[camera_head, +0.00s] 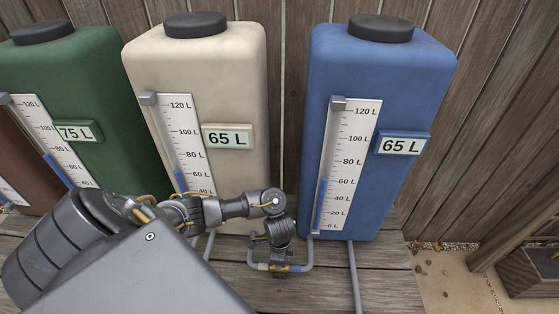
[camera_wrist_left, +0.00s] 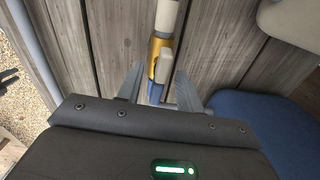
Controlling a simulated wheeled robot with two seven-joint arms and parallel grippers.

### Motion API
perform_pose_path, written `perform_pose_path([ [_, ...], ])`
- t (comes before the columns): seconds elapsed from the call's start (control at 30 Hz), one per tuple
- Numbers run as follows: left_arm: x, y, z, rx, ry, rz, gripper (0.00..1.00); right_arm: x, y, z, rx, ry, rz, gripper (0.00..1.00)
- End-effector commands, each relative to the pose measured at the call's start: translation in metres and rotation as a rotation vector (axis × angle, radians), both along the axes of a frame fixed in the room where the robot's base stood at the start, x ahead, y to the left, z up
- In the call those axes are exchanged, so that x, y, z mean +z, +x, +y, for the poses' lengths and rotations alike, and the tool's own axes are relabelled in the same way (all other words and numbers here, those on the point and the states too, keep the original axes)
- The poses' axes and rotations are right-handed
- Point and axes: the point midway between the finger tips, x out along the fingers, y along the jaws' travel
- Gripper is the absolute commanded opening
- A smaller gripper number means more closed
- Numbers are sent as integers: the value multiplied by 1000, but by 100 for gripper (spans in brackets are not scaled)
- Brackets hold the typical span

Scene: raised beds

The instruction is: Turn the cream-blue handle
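The cream tank (camera_head: 200,75) and the blue tank (camera_head: 380,75) stand side by side in the head view. A low grey pipe (camera_head: 308,262) with a blue-and-brass valve (camera_head: 279,268) runs between them. My left arm reaches over the cream tank's front, its wrist just above this valve. In the left wrist view my left gripper (camera_wrist_left: 160,82) is open, one finger on each side of the grey handle (camera_wrist_left: 164,67). The handle is between the fingers with a visible gap on the left; contact on the right is unclear. The brass-coloured valve (camera_wrist_left: 155,52) lies behind it. My right gripper is out of view.
A green tank (camera_head: 95,65) with a 75 L plate stands at the left; the cream and blue plates read 65 L. Grey pipes (camera_head: 354,280) run down in front of the tanks. A wooden deck (camera_head: 390,265) lies below and a plank wall (camera_head: 500,120) behind.

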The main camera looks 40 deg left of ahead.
Motion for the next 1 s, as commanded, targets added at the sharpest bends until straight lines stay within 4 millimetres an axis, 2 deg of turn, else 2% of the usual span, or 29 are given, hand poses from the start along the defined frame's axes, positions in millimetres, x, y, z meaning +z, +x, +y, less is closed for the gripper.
perform_pose_path([
  [0.1, 0, 0, 0, 0, 0, 0, 35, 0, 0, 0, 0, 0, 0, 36],
  [0.37, 0, 0, 0, 0, 0, 0, 1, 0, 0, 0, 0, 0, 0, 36],
  [0.73, 1, 0, 0, -37, 0, 0, 0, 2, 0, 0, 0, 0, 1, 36],
  [1.0, 1, 0, 0, -203, 0, -1, 0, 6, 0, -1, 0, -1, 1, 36],
])
